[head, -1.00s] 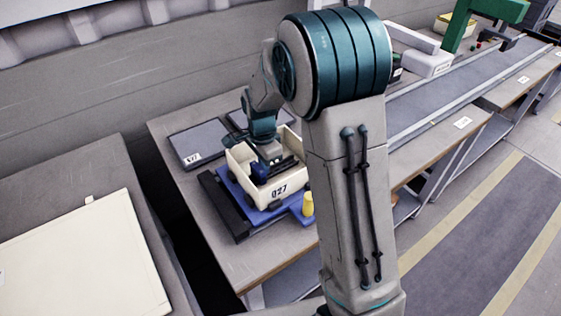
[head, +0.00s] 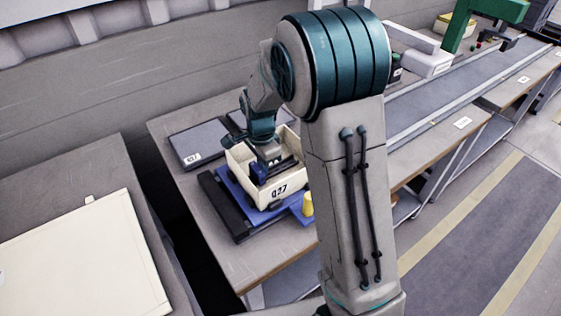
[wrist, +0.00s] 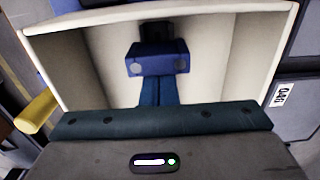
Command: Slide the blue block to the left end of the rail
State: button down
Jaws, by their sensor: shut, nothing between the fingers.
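The blue block (wrist: 157,62), with a round grey spot near each end of its face, is inside a cream open bin (head: 279,196) labelled Q27. In the head view the blue block (head: 258,171) shows at the left inside of the bin. A dark bar (wrist: 157,33), perhaps the rail, shows behind the block in the wrist view; its ends cannot be made out. My gripper (wrist: 157,88) is shut and empty, its fingers together in front of the block. Whether they touch it I cannot tell. In the head view my gripper's tips are hidden in the bin.
The bin stands on a blue base (head: 233,187) beside a long black bar (head: 222,207). A yellow cylinder (head: 308,204) stands at the bin's right front corner. Dark flat trays (head: 199,142) lie behind. The bin walls (wrist: 75,65) enclose the space around the block.

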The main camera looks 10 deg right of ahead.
jog(key=shift+w+d, duration=0.15)
jog(key=shift+d, duration=0.2)
dwell(0.5)
jog(key=shift+r+p, duration=0.75)
jog(key=shift+r, duration=0.3)
jog(key=shift+r+p, duration=0.45)
jog(key=shift+r, duration=0.1)
jog(key=shift+w+d+r+p, duration=0.1)
jog(key=shift+d+r+p, duration=0.1)
jog(key=shift+r+p, duration=0.65)
jog(key=shift+w+d+r+p, duration=0.15)
jog(key=shift+r+p, duration=0.35)
jog(key=shift+r, duration=0.6)
jog(key=shift+s, duration=0.1)
